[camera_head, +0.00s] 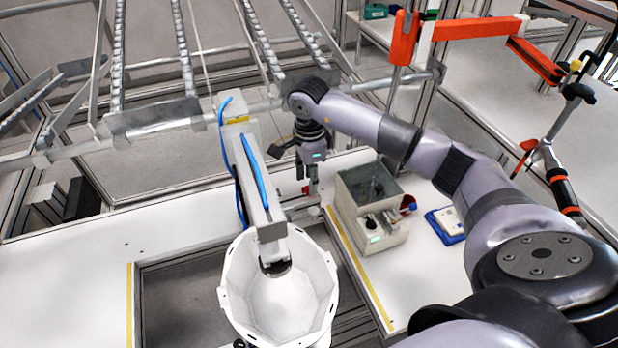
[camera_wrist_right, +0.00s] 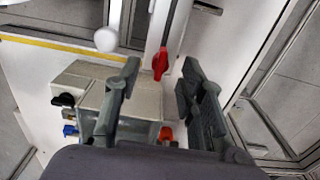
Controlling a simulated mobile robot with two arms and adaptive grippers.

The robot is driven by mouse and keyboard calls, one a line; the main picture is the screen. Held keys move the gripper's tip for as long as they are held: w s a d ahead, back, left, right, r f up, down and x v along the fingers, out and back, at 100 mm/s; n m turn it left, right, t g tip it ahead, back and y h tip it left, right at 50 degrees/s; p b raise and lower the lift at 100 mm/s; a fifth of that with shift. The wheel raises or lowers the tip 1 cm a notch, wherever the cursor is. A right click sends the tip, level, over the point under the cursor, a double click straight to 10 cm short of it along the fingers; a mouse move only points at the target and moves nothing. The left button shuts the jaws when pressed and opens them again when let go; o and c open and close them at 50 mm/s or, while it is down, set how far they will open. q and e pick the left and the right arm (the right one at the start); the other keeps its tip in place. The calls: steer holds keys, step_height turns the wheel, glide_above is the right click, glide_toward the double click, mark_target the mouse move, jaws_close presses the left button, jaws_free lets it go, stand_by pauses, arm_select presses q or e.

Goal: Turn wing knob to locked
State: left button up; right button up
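The red wing knob (camera_wrist_right: 160,61) shows in the right wrist view, on a pale bar beyond my fingertips. A small red part, likely the same knob (camera_head: 306,190), shows in the head view beside my fingers. My right gripper (camera_head: 313,186) points down over the bench there. In the wrist view the right gripper (camera_wrist_right: 161,70) has its two fingers apart, with the knob seen between their tips and nothing held. I cannot tell how far the tips are from the knob. The knob's locked mark is not readable. My left gripper is not in view.
A white helmet shell (camera_head: 235,285) sits below a grey clamp arm (camera_head: 258,180) with a blue hose. A grey-green box with knobs (camera_head: 382,238) stands right of my gripper. A blue-edged device (camera_head: 447,222) lies farther right. The bench at left (camera_head: 75,265) is clear.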

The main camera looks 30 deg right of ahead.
steer(key=shift+f, duration=0.9)
steer(key=shift+c, duration=0.2)
jaws_close()
